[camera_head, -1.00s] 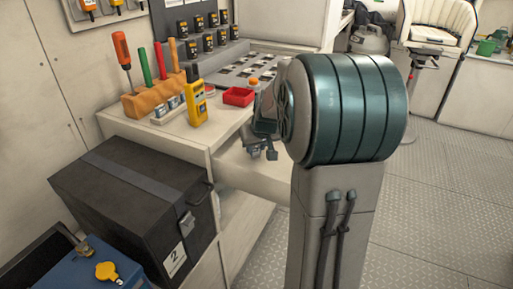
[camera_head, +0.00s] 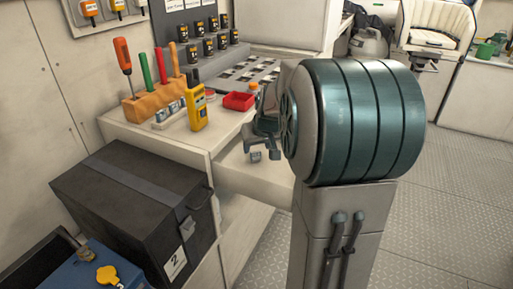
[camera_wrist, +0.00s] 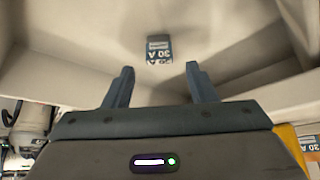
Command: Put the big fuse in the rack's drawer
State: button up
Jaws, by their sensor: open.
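The big fuse (camera_wrist: 159,47), a small dark blue-grey block marked 30 A, lies on the pale floor of the pulled-out drawer (camera_head: 262,183). In the head view the fuse (camera_head: 256,156) is a small dark shape inside the drawer. My gripper (camera_head: 261,149) is over the drawer with its fingers apart. In the wrist view the two fingers (camera_wrist: 158,78) stand wide on either side, with the fuse beyond their tips and touching neither. My arm's large teal joint hides part of the drawer's right side.
The bench top holds a wooden tool block (camera_head: 157,103), a yellow meter (camera_head: 197,110), a white holder with small fuses (camera_head: 171,116) and a red tray (camera_head: 238,101). A black case (camera_head: 125,205) stands in front at left. Metal floor (camera_head: 450,210) is clear at right.

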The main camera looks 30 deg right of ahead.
jog(key=d+p+v, duration=0.1)
jog(key=v, duration=0.8)
jog(key=s+a+f+g, duration=0.1)
jog(key=s+a+f, duration=0.2)
jog(key=s+a, duration=0.2)
jog(key=s+a+f+n+g, duration=0.1)
jog(key=s+a+f+g, duration=0.1)
jog(key=s+a, duration=0.3)
jog(key=s+a+f+g, duration=0.1)
jog(key=s+a+f, duration=0.3)
jog(key=s, duration=0.5)
jog(key=shift+s+a+f+g+y, duration=0.15)
jog(key=shift+a+f+g+y, duration=0.2)
jog(key=shift+a, duration=0.3)
